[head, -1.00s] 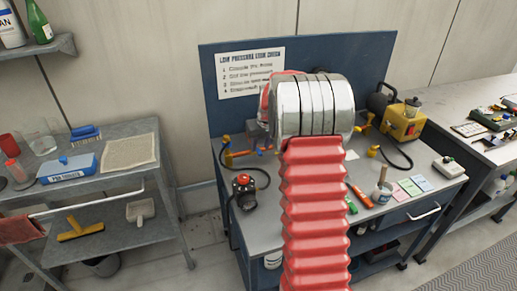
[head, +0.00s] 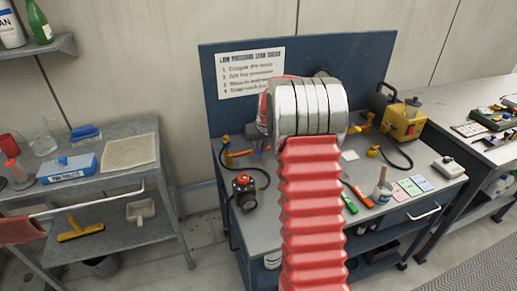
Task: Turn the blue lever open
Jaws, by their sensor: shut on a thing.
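My red arm with its silver ringed wrist stands in front of the blue-grey bench and hides the middle of it. A grey part of my gripper (head: 250,132) shows at the left of the wrist, low over the bench's back left. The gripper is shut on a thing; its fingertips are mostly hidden. A small bluish patch, probably the blue lever (head: 264,150), shows just under the gripper. The lever's angle cannot be made out. Yellow-orange pipe fittings (head: 238,154) sit beside it on the left.
A black device with a red knob (head: 244,188) and a dark hose stand at the bench's front left. A yellow case (head: 403,121) stands at the back right. A blue backboard with a notice (head: 251,73) rises behind. A grey cart (head: 130,190) stands left.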

